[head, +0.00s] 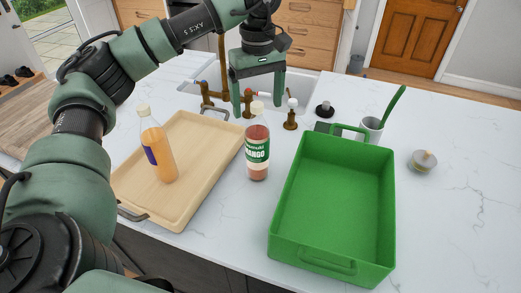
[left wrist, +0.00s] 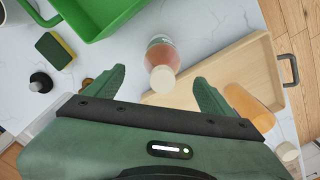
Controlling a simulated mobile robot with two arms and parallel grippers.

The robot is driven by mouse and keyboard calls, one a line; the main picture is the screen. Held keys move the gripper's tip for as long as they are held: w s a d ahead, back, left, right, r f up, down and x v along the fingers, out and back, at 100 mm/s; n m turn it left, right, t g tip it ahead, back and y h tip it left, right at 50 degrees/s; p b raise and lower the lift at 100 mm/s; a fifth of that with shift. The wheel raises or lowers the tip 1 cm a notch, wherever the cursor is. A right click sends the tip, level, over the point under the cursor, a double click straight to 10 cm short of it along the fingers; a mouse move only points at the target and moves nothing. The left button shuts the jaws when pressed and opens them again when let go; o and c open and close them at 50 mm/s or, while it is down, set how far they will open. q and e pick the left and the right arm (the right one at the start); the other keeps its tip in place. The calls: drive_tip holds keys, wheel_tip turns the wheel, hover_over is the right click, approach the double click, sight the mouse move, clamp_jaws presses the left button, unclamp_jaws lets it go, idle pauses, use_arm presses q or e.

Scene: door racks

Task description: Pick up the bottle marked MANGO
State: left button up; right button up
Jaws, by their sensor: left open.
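The bottle marked MANGO (head: 257,147) stands upright on the white counter, between the wooden tray and the green bin. It has a green and white label, a pinkish-red body and a pale cap. In the left wrist view the bottle (left wrist: 161,58) shows between the two fingers, beyond their tips, with its cap towards me. My left gripper (head: 260,108) is open and empty, behind and above the bottle in the head view; its fingers also show in the left wrist view (left wrist: 159,78). My right gripper is not in view.
A wooden tray (head: 199,124) at the left bears an orange bottle (head: 158,150) with a purple label. A green bin (head: 333,190) stands empty close on the right.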

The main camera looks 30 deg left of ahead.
sight(257, 124)
use_arm(q)
drive_tip(key=f+p, duration=0.1)
drive_tip(key=f, duration=0.1)
drive_tip(key=f+p, duration=0.1)
drive_tip(key=f, duration=0.3)
drive_tip(key=shift+s+f+p, duration=0.2)
drive_tip(key=shift+s+p, duration=0.05)
drive_tip(key=shift+p, duration=0.15)
drive_tip(key=shift+f, duration=0.2)
drive_tip(key=shift+w+r, duration=0.1)
clamp_jaws()
